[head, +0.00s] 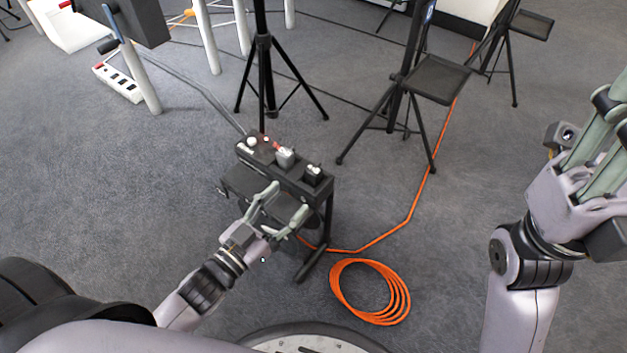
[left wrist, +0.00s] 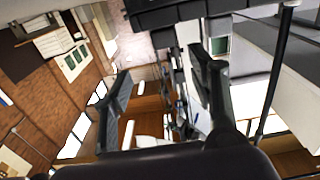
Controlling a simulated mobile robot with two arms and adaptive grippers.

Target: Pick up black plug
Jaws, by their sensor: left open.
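The black plug (head: 313,172) sits upright at the near right end of a black socket box (head: 297,179) on a small black stand. A light grey plug (head: 285,156) sits beside it, and a small white knob-like piece (head: 252,141) is farther left. My left gripper (head: 289,199) is open and empty, just in front of and below the black plug, apart from it. Its spread fingers also show in the left wrist view (left wrist: 163,88), where I cannot make out the plug. My right gripper (head: 606,125) is raised at the right edge, partly cut off.
An orange cable (head: 372,318) lies coiled on the carpet right of the stand and runs back. Black tripods (head: 263,85) stand behind, one with a small tray (head: 436,80). A white power strip (head: 118,82) lies at the far left. Carpet left of the stand is clear.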

